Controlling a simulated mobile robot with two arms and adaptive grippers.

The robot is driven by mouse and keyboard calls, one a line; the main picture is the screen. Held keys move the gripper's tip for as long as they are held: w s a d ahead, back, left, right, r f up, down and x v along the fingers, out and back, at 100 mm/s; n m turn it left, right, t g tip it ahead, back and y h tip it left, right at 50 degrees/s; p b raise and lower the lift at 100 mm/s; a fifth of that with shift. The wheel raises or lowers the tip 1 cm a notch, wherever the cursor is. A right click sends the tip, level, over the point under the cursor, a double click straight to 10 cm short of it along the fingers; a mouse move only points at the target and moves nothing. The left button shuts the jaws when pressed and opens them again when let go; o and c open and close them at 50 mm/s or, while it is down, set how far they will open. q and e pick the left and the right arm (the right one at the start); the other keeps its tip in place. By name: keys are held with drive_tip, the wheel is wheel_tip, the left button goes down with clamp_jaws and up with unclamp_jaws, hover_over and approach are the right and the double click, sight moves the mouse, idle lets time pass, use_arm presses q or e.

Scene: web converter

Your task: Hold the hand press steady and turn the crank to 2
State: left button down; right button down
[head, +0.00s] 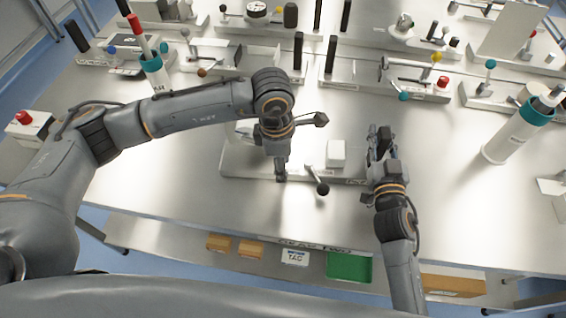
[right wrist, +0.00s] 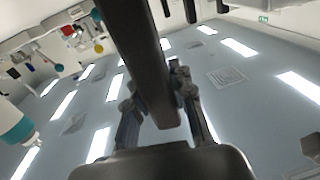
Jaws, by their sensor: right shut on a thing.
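The hand press has a pale base (head: 235,160) on the steel table, with a white block (head: 336,154) on it. A small crank with a dark ball knob (head: 322,189) sticks out at its front. My left gripper (head: 281,172) points down at the base, left of the crank. Its fingers show edge-on, and I cannot tell whether they hold anything. My right gripper (head: 380,143) is at the press's right end. In the right wrist view it is shut on a long dark bar (right wrist: 140,60), which looks like a handle. My left arm hides part of the press.
Several other bench devices with levers and knobs stand along the back. A white bottle with a teal collar (head: 518,133) stands at the right, and another teal-collared holder (head: 155,72) at the back left. A green tray (head: 349,267) lies on the lower shelf. The front table strip is clear.

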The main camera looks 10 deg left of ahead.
use_arm(q)
drive_tip(key=shift+w+a, duration=0.1)
drive_tip(key=shift+a, duration=0.2)
drive_tip(key=c, duration=0.5)
unclamp_jaws()
drive_tip(key=shift+a, duration=0.1)
drive_tip(key=shift+d, duration=0.2)
drive_tip(key=shift+r, duration=0.1)
drive_tip(key=r, duration=0.8)
drive_tip(key=a+r, duration=0.1)
drive_tip(key=r, duration=0.3)
drive_tip(key=shift+s, duration=0.3)
